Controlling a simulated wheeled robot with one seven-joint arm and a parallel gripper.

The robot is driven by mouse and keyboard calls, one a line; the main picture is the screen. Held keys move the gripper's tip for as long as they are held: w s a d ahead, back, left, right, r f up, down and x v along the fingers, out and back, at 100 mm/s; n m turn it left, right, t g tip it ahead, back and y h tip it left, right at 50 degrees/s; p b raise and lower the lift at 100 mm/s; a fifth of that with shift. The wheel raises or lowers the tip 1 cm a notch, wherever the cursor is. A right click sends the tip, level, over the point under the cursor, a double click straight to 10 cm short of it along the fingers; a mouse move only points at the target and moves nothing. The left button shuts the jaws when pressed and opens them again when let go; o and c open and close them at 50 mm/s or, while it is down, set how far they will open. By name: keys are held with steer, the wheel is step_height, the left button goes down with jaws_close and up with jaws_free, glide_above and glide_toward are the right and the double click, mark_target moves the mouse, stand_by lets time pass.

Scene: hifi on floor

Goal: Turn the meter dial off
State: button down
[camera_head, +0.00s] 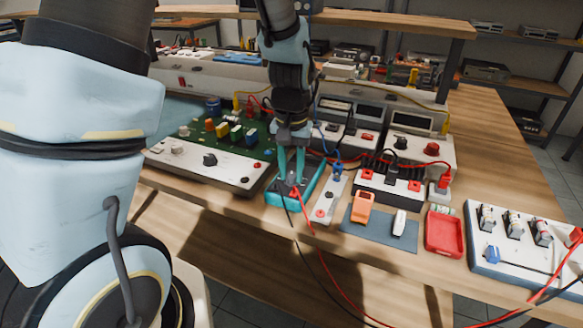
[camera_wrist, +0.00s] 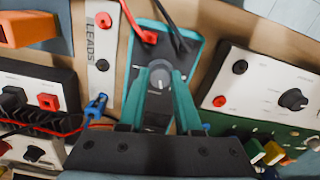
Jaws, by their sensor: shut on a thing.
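The teal meter (camera_wrist: 192,48) lies on the wooden bench. It also shows in the head view (camera_head: 312,187). Its round grey dial (camera_wrist: 159,77) has a white pointer mark and sits in the middle of a dark face. My gripper (camera_wrist: 160,82) points down over the meter, with its two teal fingers on either side of the dial, shut on it. In the head view my gripper (camera_head: 291,181) hides the dial. A red and a black lead plug into one end of the meter. The dial's printed labels are too small to read.
A white LEADS strip (camera_wrist: 101,45) stands close on one side of the meter, and a white panel with a black knob (camera_wrist: 293,99) on the other. An orange thing (camera_head: 362,207) and a red tray (camera_head: 444,234) lie to the right. Loose leads hang over the bench front.

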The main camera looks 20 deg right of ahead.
steer(key=n+p, duration=0.1)
steer(key=n, duration=0.2)
steer(key=shift+r+n, duration=0.1)
steer(key=shift+n, duration=0.2)
steer(key=n+p, duration=0.2)
steer(key=n, duration=0.1)
steer(key=shift+n, duration=0.3)
steer(key=n+p, duration=0.2)
steer(key=n, duration=0.1)
steer(key=shift+n, duration=0.3)
steer(key=shift+n+p, duration=1)
steer(key=shift+n, duration=0.5)
steer(key=c, duration=0.6)
jaws_free()
